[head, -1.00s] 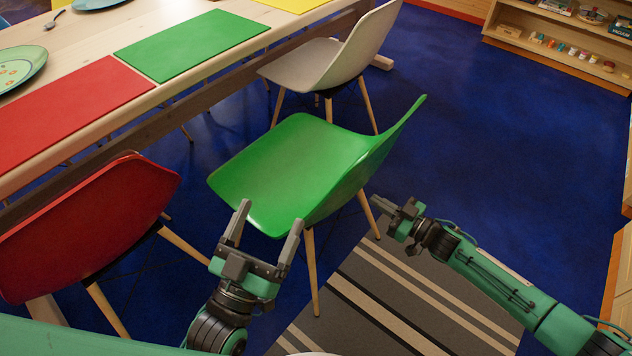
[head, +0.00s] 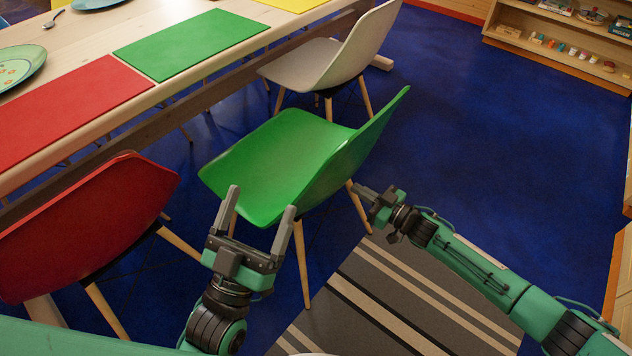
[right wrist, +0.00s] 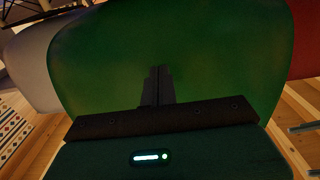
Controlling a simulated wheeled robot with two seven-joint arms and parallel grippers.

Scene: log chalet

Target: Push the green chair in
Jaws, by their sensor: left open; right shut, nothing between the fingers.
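The green chair (head: 285,160) stands on the blue floor, pulled out from the long wooden table (head: 100,45), with a gap between its seat and the table edge. Its backrest is toward the right. My left gripper (head: 262,204) is open at the near edge of the seat, with its fingers pointing up toward it; I cannot tell whether they touch. My right gripper (head: 362,196) is shut and empty behind the chair's back. In the right wrist view the green backrest (right wrist: 215,60) fills most of the picture, directly ahead of the shut fingers (right wrist: 155,72).
A red chair (head: 85,225) stands left of the green one, and a white chair (head: 325,60) stands beyond it. A green placemat (head: 190,42) and a red placemat (head: 65,105) lie on the table. A striped rug (head: 390,300) lies behind the green chair. Open floor is at right.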

